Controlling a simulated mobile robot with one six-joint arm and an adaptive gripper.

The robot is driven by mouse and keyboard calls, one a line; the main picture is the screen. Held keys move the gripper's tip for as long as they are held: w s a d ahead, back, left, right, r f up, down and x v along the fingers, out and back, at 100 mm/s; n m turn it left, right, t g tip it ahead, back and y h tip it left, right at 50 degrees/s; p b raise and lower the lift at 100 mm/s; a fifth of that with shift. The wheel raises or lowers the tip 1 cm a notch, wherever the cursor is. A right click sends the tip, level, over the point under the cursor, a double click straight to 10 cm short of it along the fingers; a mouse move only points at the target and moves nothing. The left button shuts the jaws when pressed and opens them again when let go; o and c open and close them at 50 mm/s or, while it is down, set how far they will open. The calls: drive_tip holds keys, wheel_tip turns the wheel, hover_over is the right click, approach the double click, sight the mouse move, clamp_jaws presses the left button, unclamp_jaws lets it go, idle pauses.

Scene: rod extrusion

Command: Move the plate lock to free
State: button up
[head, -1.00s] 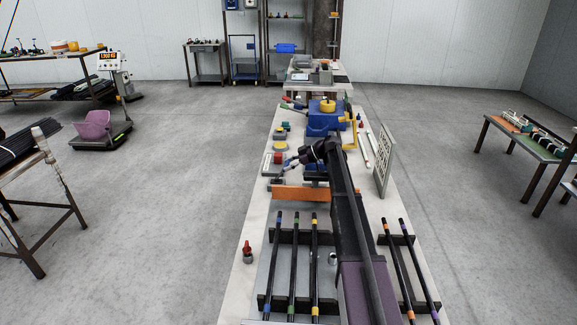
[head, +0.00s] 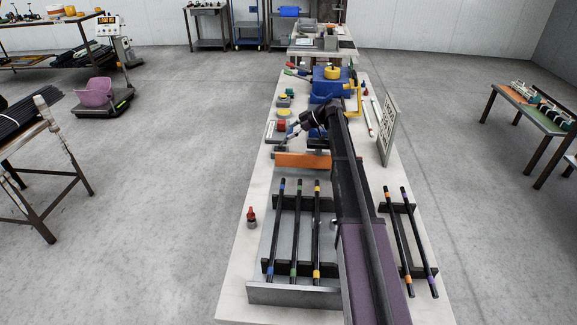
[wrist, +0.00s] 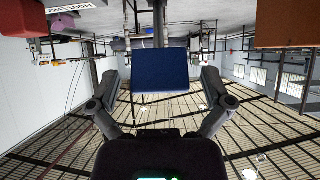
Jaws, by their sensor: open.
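I cannot tell for certain which part is the plate lock. Small levers with a red grip (head: 291,64) and a green grip (head: 289,72) stick out left of the blue machine (head: 328,85) on the long bench. My gripper (head: 290,131) is over the bench, near a small box with a red button (head: 281,126) and behind an orange plate (head: 303,160). In the wrist view, which is upside down, my gripper (wrist: 160,85) has its fingers spread wide. A blue block (wrist: 160,70) shows between them, apparently beyond the fingertips. My arm hides part of the bench.
Several dark rods lie on a left rack (head: 293,268) and a right rack (head: 404,208). A red-topped peg (head: 251,216) stands at the bench's left edge. A yellow button box (head: 285,112) and an upright panel (head: 388,130) are near the gripper.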

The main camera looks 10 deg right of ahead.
drive_tip(key=shift+w+a+r+g+h+p, duration=0.2)
drive_tip(key=shift+a+r+h+p, duration=0.25)
drive_tip(key=shift+p, duration=0.6)
drive_tip(key=shift+w+a+r+g+h+p, duration=0.2)
drive_tip(key=shift+a+h+p, duration=0.35)
drive_tip(key=shift+h+p, duration=0.35)
drive_tip(key=a+h+p, duration=0.1)
drive_tip(key=a+g+h+p, duration=0.1)
drive_tip(key=p, duration=0.1)
drive_tip(key=shift+w+r, duration=0.1)
drive_tip(key=shift+w, duration=0.15)
drive_tip(key=shift+w+a+f+g+h+p, duration=0.8)
drive_tip(key=shift+a+h, duration=1.3)
drive_tip(key=shift+h, duration=0.85)
wheel_tip(320, 180, up, 14)
drive_tip(key=p, duration=1.4)
drive_tip(key=s+f+m+b, duration=0.3)
drive_tip(key=s, duration=0.8)
drive_tip(key=s+f+m+b, duration=0.3)
drive_tip(key=s, duration=0.7)
drive_tip(key=s+f+m+b, duration=0.3)
drive_tip(key=s+m, duration=0.1)
drive_tip(key=s, duration=0.7)
drive_tip(key=shift+s+b, duration=0.3)
drive_tip(key=s+m, duration=0.4)
drive_tip(key=s, duration=0.9)
